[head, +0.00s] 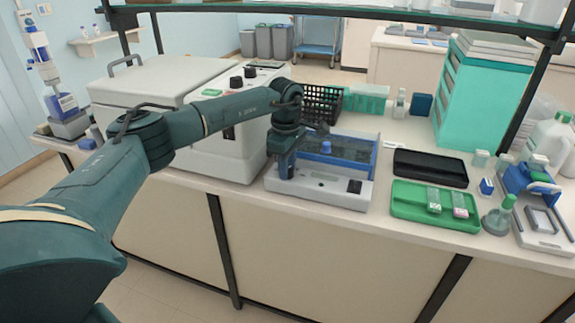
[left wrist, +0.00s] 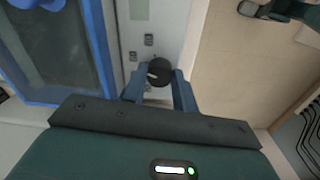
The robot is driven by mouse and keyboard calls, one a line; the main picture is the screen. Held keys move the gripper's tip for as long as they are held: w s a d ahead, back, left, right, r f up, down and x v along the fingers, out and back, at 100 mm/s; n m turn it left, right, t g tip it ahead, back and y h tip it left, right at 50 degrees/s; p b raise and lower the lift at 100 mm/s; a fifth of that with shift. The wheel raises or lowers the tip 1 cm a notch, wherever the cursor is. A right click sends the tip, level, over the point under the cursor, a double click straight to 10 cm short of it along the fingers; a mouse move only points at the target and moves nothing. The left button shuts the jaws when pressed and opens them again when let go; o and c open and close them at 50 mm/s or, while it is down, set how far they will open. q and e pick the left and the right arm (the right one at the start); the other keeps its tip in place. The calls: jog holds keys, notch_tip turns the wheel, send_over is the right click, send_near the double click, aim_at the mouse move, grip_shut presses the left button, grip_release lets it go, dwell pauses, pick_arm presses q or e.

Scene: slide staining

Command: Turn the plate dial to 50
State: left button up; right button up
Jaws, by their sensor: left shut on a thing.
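The plate device (head: 325,195) stands at the front edge of the bench, a pale unit with a blue-rimmed dark top and a dark switch at its front right. Its round black dial (left wrist: 159,72) with a light pointer mark shows in the left wrist view. My left gripper (head: 286,168) reaches down at the front left of the device and hides the dial in the head view. In the left wrist view the two fingers of my left gripper (left wrist: 158,80) are shut on the dial, one on each side. No scale numbers are readable. My right gripper is not seen.
A large white lidded machine (head: 218,140) stands close on the left of the device. A black tray (head: 430,168) and a green tray (head: 408,205) with slide holders lie to the right. A black basket (head: 322,103) stands behind. A glass shelf crosses above.

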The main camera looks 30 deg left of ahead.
pick_arm(q)
jog(key=shift+r, duration=0.1)
dwell(0.4)
jog(key=o, duration=1)
jog(key=r, duration=0.8)
jog(key=r+b, duration=0.1)
jog(key=r, duration=0.4)
jog(key=shift+s, duration=0.35)
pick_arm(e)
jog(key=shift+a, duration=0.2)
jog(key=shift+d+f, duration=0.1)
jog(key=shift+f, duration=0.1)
